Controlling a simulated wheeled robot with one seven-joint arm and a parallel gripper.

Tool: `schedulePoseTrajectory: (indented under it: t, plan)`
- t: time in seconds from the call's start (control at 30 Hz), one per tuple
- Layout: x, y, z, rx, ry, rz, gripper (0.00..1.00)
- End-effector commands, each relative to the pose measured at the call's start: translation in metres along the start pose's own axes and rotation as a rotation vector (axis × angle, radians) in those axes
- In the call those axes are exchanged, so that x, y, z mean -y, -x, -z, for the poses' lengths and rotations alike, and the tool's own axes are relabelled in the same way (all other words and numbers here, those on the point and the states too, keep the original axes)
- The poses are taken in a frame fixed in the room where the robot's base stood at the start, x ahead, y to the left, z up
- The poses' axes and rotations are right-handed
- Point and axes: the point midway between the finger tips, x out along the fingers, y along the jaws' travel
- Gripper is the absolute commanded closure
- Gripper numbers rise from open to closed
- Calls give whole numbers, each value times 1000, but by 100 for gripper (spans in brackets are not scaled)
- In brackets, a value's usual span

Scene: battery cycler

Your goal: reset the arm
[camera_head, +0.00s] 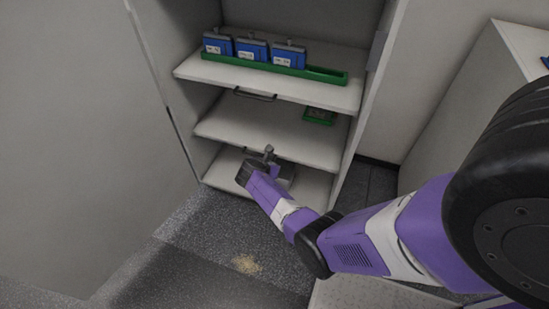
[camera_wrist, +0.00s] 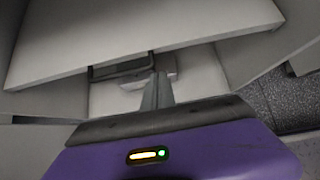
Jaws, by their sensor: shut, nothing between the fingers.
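My arm reaches from the right of the head view down to the open cabinet. My gripper (camera_head: 268,152) is in front of the lowest shelf (camera_head: 222,172), below the middle shelf's front edge. In the wrist view my gripper (camera_wrist: 157,88) has its fingers together, with nothing seen between them. A pale shelf (camera_wrist: 130,35) spans the top of that view. Beyond the fingertips lies a grey block-like thing (camera_wrist: 150,79); whether the fingers touch it I cannot tell.
Three blue batteries (camera_head: 252,50) stand in a green tray (camera_head: 325,75) on the top shelf (camera_head: 300,86). A small green item (camera_head: 319,116) lies on the middle shelf (camera_head: 240,125). Handles (camera_head: 254,95) show under the shelf edges. A cabinet wall (camera_head: 340,165) is close on the right.

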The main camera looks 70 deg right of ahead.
Motion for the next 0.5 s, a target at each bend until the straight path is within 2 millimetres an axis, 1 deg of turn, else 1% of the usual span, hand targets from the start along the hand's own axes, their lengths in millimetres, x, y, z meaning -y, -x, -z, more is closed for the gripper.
schedulePoseTrajectory:
  t: [0.03,0.2,0.33,0.5]
  plan:
    - [0,14,-2,0,3,-2,100]
    - [0,38,0,-1,2,0,100]
    - [0,47,1,-2,1,1,100]
    - [0,51,1,-2,1,0,100]
